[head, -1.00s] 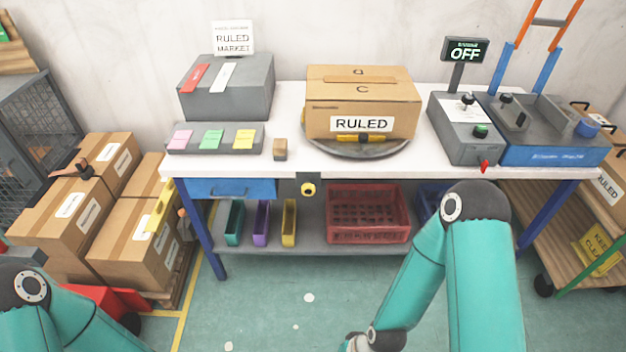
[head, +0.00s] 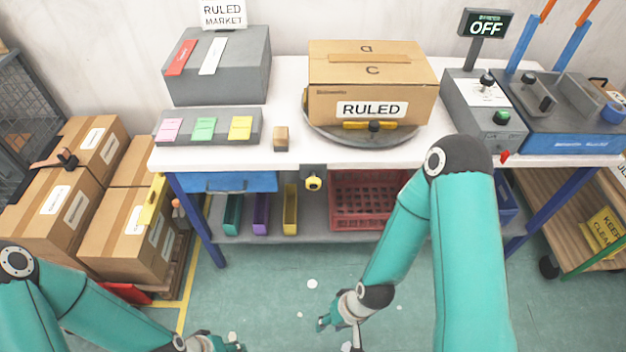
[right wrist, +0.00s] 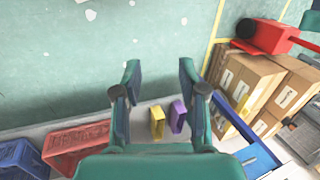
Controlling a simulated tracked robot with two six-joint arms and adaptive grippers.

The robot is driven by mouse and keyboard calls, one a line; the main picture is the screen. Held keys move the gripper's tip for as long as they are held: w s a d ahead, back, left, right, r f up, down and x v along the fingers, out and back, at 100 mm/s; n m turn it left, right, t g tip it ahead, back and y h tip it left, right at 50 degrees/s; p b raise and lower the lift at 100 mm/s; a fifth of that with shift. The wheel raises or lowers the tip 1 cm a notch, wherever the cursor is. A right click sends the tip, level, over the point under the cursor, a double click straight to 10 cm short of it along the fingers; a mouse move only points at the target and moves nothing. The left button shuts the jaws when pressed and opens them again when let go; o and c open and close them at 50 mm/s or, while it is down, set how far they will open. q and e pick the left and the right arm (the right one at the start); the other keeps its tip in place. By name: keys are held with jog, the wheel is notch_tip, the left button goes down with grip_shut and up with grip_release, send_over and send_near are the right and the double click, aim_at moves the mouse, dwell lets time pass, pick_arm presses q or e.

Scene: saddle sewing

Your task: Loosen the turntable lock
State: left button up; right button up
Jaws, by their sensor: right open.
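The round grey turntable (head: 412,137) stands on the white workbench with a cardboard box labelled RULED (head: 330,92) on it. A yellow bar with a black knob (head: 374,126) sits at the turntable's front. A small dark fitting with a yellow round knob (head: 313,183) is on the bench's front edge, below the turntable; I cannot tell which one is the lock. My right gripper (head: 339,334) is open and empty, low in front of the bench, apart from both; it also shows in the right wrist view (right wrist: 160,72). My left gripper (head: 222,344) is partly cut off at the bottom edge.
A red crate (head: 350,205) and several narrow coloured bins (head: 290,210) sit on the lower shelf. A grey control box (head: 480,110) with a screen reading OFF (head: 487,25) stands right of the turntable. Cartons (head: 125,235) are stacked at left.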

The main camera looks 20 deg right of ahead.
jog(key=shift+o, duration=0.3)
jog(key=o, duration=0.3)
jog(key=shift+o, duration=0.9)
jog(key=w+f+m+t+h+b, duration=0.1)
jog(key=w+f+m+t+b, duration=0.2)
jog(key=w+b, duration=0.5)
jog(key=shift+w+f+m+t, duration=0.2)
jog(key=shift+m+t, duration=0.1)
jog(key=shift+m, duration=0.2)
jog(key=m+t+h+b, duration=0.8)
jog(key=m+t+b, duration=0.5)
jog(key=m+b, duration=1.3)
send_near(313, 187)
jog(key=shift+n, duration=0.9)
jog(key=b+x, duration=0.2)
jog(key=x, duration=0.9)
jog(key=shift+s+r+b, duration=0.1)
jog(key=shift+b, duration=0.25)
